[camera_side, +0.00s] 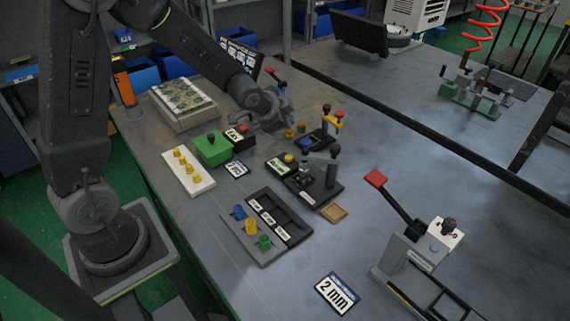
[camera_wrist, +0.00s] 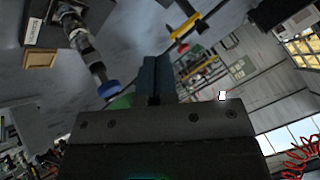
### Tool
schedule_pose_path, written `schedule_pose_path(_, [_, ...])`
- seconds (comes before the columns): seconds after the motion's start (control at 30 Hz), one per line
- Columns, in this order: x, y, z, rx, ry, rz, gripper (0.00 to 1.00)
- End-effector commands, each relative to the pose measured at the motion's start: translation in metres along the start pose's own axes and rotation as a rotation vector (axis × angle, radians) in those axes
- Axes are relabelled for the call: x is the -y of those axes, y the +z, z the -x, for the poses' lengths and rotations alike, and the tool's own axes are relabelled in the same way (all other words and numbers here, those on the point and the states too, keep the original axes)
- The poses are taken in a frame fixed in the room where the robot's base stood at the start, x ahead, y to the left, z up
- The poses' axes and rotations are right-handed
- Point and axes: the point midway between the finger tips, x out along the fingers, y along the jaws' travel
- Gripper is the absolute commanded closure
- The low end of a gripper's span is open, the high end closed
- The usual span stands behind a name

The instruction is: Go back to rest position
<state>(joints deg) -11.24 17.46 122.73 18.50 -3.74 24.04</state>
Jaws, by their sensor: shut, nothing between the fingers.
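My gripper (camera_side: 284,104) is over the table, behind the black box with a red button (camera_side: 238,137) and left of the valve block with the yellow lever (camera_side: 318,134). In the wrist view its fingers (camera_wrist: 156,76) are together and hold nothing. That view also shows a yellow lever (camera_wrist: 187,27) above right of the fingers and a blue knob (camera_wrist: 108,89) on a dark post to their left. I cannot tell from the side view whether the fingertips touch anything.
A green box (camera_side: 212,149), a white strip with yellow pegs (camera_side: 188,171) and a grey tray with coloured knobs (camera_side: 240,239) stand nearby. A red-handled lever clamp (camera_side: 400,205) is at front right. The table (camera_side: 400,150) is clear at centre right.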

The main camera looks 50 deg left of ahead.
Motion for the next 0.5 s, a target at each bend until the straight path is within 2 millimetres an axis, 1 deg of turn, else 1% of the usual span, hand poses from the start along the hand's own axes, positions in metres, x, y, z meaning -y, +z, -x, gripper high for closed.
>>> schedule_pose_path(0.03, [0.001, -0.008, 0.025, 0.007, -0.006, 0.035, 1.00])
schedule_pose_path(0.07, [0.000, -0.010, 0.038, 0.018, -0.004, 0.059, 1.00])
schedule_pose_path(0.1, [-0.002, -0.011, 0.055, 0.033, -0.001, 0.095, 1.00])
schedule_pose_path(0.17, [-0.006, -0.013, 0.081, 0.052, 0.006, 0.145, 1.00])
schedule_pose_path(0.2, [-0.009, -0.013, 0.098, 0.065, 0.011, 0.180, 1.00])
schedule_pose_path(0.27, [-0.016, -0.012, 0.122, 0.082, 0.022, 0.231, 1.00])
schedule_pose_path(0.3, [-0.021, -0.010, 0.139, 0.094, 0.031, 0.265, 1.00])
schedule_pose_path(0.37, [-0.030, -0.006, 0.163, 0.111, 0.046, 0.316, 1.00])
schedule_pose_path(0.4, [-0.036, -0.003, 0.178, 0.121, 0.057, 0.348, 1.00])
schedule_pose_path(0.5, [-0.054, 0.008, 0.215, 0.147, 0.091, 0.426, 1.00])
